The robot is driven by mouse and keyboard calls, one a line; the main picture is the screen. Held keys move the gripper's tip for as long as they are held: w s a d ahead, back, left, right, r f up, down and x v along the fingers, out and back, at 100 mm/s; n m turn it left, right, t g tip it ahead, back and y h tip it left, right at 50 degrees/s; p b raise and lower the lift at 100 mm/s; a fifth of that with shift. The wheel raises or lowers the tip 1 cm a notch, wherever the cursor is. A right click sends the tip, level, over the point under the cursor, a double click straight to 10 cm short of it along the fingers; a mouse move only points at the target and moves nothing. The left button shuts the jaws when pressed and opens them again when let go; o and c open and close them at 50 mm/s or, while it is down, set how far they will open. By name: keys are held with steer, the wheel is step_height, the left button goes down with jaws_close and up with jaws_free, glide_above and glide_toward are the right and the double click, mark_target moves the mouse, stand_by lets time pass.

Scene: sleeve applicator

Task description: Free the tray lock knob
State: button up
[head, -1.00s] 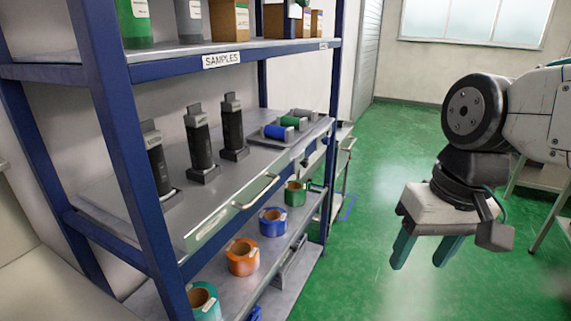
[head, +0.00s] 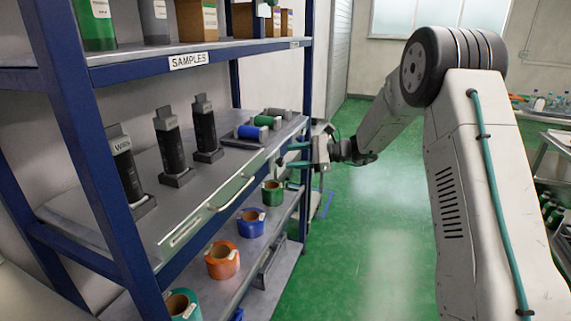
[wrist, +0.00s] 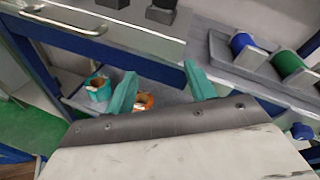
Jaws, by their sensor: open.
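My gripper (head: 292,155) is open at the right end of the steel tray (head: 228,190), its teal fingers pointing left toward the tray's front edge. In the wrist view the fingers (wrist: 160,70) are apart with nothing gripped, and the tray front (wrist: 130,35) lies beyond them. I cannot pick out the lock knob for certain in either view; in the head view my gripper may cover it. A small blue round thing (wrist: 302,131) shows at the wrist view's right edge; I cannot tell whether it is a knob or a roll.
The tray has a bar handle (head: 233,192) and holds upright black devices (head: 168,138). Blue and green spools (head: 253,131) lie on the same shelf. Tape rolls (head: 222,260) stand on the shelf below. A blue post (head: 304,110) stands close by.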

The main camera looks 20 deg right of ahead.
mark_target(283, 162)
steer(key=w+d+f+m+t, duration=0.4)
steer(key=w+d+f+m, duration=0.15)
steer(key=w+f, duration=0.2)
steer(key=shift+n, duration=0.25)
steer(key=x, duration=0.7)
steer(key=shift+w+f, duration=0.25)
steer(key=shift+f, duration=0.05)
steer(key=c, duration=1)
